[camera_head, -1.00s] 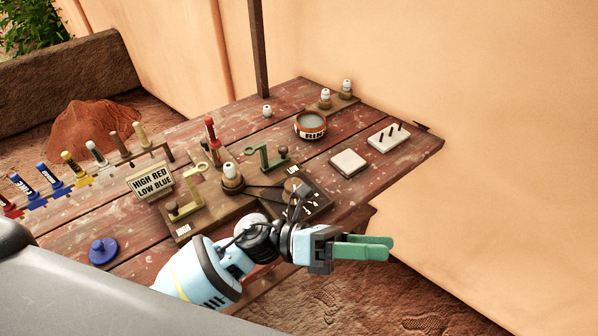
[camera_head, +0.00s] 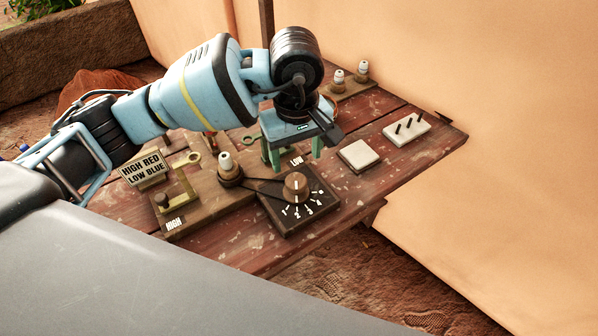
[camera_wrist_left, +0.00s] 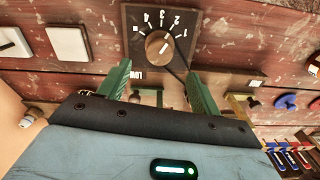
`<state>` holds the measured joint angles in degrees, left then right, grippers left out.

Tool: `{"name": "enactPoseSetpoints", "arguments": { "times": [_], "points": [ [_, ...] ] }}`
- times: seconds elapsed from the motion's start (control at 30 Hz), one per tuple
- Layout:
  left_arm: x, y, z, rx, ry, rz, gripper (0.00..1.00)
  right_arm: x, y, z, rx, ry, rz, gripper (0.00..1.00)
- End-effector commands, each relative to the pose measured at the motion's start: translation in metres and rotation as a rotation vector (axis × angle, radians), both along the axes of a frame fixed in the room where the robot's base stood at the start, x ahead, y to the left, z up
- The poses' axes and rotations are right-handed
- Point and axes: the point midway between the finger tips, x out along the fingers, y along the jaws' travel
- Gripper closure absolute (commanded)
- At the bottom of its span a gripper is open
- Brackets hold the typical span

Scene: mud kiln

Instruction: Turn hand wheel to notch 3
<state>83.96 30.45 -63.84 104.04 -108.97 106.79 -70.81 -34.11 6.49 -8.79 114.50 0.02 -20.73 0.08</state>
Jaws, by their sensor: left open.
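The hand wheel (camera_head: 296,187) is a small round brown knob on a dark square plate (camera_head: 284,218) with white numbers and marks on the table. A pale line shows on its top; I cannot tell for sure which notch it points at. It also shows in the left wrist view (camera_wrist_left: 159,44), with the plate's numbers around its far side. My left gripper (camera_head: 296,157) is open, with green fingers pointing down just behind the wheel, by the LOW label. In the left wrist view the open fingers (camera_wrist_left: 158,72) stand apart with the wheel beyond them. Nothing is between them. My right gripper is not in view.
A pale square block (camera_head: 359,155) and a pegged block (camera_head: 407,128) lie right. The wall borders the table's back.

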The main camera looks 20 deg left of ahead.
Motion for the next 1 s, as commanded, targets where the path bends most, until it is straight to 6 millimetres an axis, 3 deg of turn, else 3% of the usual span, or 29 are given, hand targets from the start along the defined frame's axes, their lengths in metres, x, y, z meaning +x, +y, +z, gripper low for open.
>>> {"name": "enactPoseSetpoints", "arguments": {
  "times": [0.23,0.7,1.0],
  "points": [
    [0.0,0.0,-0.008,0.001,0.001,0.002,0.36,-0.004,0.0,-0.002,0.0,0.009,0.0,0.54],
    [0.0,-0.001,-0.07,-0.003,0.001,0.001,0.36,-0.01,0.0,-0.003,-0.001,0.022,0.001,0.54],
    [0.0,-0.001,-0.078,-0.003,0.0,0.001,0.36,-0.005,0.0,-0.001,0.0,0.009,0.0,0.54]
  ]
}}
